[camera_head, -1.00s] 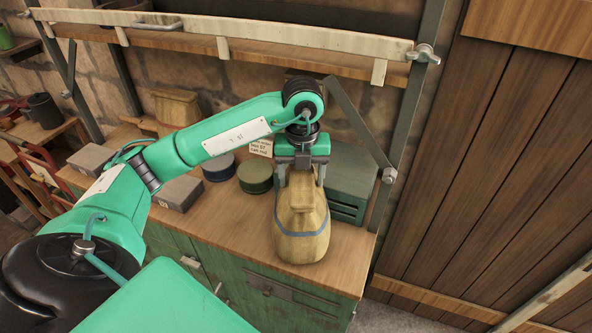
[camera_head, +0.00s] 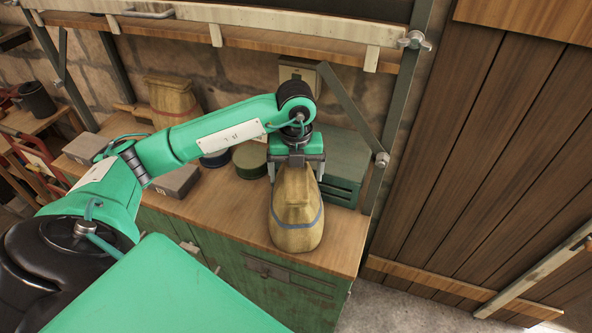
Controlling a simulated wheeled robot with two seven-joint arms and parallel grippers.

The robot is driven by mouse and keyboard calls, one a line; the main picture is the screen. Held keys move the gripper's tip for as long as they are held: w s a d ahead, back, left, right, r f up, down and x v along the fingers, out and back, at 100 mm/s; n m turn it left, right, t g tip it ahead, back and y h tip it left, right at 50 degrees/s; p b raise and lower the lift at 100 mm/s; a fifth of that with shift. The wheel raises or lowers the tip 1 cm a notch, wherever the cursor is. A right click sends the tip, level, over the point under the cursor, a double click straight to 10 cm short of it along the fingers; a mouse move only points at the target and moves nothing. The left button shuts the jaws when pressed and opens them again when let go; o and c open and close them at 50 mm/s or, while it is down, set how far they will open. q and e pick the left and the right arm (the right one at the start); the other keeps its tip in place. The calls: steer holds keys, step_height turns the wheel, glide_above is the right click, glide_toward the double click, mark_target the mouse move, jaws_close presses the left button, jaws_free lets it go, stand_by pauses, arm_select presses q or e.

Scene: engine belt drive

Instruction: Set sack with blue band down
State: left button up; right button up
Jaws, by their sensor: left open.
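The tan sack with the blue band (camera_head: 297,215) stands upright on the wooden worktop of the green cabinet, near its front right end. My left gripper (camera_head: 297,172) is directly above the sack, with its fingers pointing down on both sides of the sack's narrow top. The fingers are open, and I cannot tell whether they touch the cloth. My right gripper is not in view.
A second sack with a reddish band (camera_head: 175,100) stands at the back left. Round tins (camera_head: 250,160), grey boxes (camera_head: 178,180) and a green metal box (camera_head: 345,170) are on the worktop (camera_head: 225,210). A shelf rail (camera_head: 270,38) runs above. A plank door (camera_head: 480,170) is at right.

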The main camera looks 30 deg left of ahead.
arm_select(q)
steer(key=shift+w+r, duration=0.1)
steer(key=shift+r, duration=0.15)
step_height(320, 180, up, 9)
steer(key=shift+r+b, duration=0.1)
steer(key=shift+b, duration=1)
steer(key=shift+r, duration=1.2)
steer(key=shift+f, duration=0.1)
